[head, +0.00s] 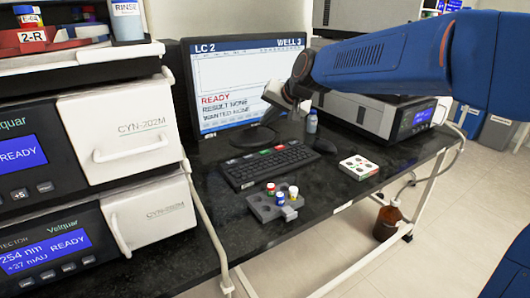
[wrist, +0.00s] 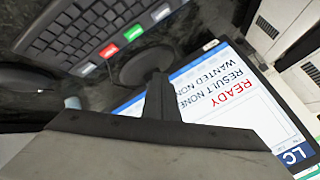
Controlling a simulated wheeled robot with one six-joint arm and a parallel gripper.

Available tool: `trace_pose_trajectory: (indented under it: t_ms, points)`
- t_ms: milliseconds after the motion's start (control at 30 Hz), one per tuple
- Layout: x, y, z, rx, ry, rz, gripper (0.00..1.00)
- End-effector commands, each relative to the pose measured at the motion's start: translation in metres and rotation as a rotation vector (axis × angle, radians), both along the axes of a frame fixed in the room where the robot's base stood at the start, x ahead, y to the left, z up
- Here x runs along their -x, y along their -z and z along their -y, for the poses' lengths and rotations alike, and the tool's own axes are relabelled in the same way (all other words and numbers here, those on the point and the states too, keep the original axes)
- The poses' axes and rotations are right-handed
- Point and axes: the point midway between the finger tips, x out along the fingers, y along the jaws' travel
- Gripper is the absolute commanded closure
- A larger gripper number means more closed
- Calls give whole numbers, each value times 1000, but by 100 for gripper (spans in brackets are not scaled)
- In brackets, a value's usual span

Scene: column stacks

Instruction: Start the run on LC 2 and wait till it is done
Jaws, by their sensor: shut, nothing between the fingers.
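The LC 2 monitor (head: 235,75) stands behind the keyboard. Its screen reads LC 2, WELL 3, READY, RESULT NONE and WANTED NONE. The screen also shows upside down in the wrist view (wrist: 235,100). The black keyboard (head: 240,172) has a green key (wrist: 108,50), a red key (wrist: 132,33) and a white key (wrist: 160,12) along its far edge. My gripper (head: 268,117) is shut and empty, in front of the monitor's lower right and above the keyboard's far side. Its dark fingers show in the wrist view (wrist: 160,84), apart from the keys.
A grey vial rack (head: 262,212) with several capped vials stands before the keyboard. A white box (head: 358,168), a mouse (head: 324,146) and a small bottle (head: 311,123) are to the right. Instrument stacks (head: 140,140) flank the left. A brown bottle (head: 386,222) stands on the floor.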

Motion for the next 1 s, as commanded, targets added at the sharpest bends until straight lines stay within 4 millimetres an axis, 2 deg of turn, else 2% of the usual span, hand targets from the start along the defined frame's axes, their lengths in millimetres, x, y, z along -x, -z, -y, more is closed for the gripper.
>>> trace_pose_trajectory:
  t_ms: [600,1000]
  points:
    - [0,69,0,2,0,-2,100]
    - [0,80,0,1,0,-1,100]
